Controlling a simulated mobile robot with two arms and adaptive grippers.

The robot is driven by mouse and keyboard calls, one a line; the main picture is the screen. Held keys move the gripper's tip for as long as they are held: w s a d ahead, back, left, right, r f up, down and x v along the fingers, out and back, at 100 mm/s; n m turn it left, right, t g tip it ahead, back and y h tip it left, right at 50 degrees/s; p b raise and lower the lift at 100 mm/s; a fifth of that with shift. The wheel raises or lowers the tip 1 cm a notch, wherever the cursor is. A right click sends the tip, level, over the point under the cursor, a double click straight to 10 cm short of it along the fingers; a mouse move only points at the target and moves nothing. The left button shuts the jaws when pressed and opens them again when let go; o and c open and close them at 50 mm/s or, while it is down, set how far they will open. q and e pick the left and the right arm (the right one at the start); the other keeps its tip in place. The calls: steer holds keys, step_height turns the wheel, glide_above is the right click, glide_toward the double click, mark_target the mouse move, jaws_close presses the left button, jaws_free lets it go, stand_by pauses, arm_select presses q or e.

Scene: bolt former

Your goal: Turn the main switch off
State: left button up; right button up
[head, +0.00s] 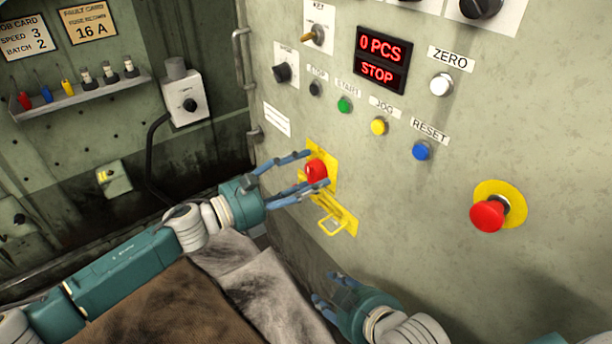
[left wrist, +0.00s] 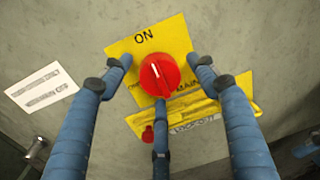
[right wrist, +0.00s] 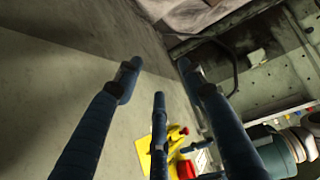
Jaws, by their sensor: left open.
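The main switch is a red rotary knob (head: 316,171) on a yellow plate (head: 331,156) low on the grey panel. In the left wrist view the knob (left wrist: 159,75) sits below the word ON, its raised grip tilted slightly, with a pale mark near the top. My left gripper (head: 311,169) is open, its fingers spread around the knob; I cannot tell whether they touch it. It also shows in the left wrist view (left wrist: 160,66). My right gripper (head: 328,294) is lower and apart from the switch, with spread, empty fingers in the right wrist view (right wrist: 160,68).
A yellow lockout bracket (head: 338,222) juts out just below the switch. A red emergency button (head: 488,214) stands out at the right. Start (head: 344,105), jog (head: 379,126) and reset (head: 421,151) buttons are above. The display (head: 381,60) reads 0 PCS, STOP.

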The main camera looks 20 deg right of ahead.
arm_select(q)
steer(key=c, duration=1.2)
steer(key=shift+o, duration=0.2)
steer(key=n+p, duration=0.2)
steer(key=n, duration=0.4)
steer(key=shift+s+n, duration=0.1)
steer(key=shift+n, duration=0.2)
steer(key=n+p, duration=0.2)
steer(key=n, duration=0.2)
steer(key=shift+n+t, duration=0.4)
arm_select(e)
steer(key=s+d+f+g+h, duration=0.1)
steer(key=s+d+g, duration=0.15)
steer(key=s, duration=0.35)
steer(key=s+d+f+g, duration=0.1)
steer(key=s+f+g, duration=0.15)
steer(key=s, duration=0.35)
arm_select(q)
steer(key=n+p, duration=0.3)
steer(key=n, duration=0.3)
steer(key=shift+s+d+f+p, duration=0.1)
steer(key=shift+p, duration=0.2)
steer(key=shift+n+t, duration=0.3)
steer(key=shift+n, duration=0.5)
arm_select(e)
step_height(320, 180, down, 13)
steer(key=w+g, duration=0.1)
steer(key=shift+a, duration=0.15)
steer(key=shift+f, duration=0.15)
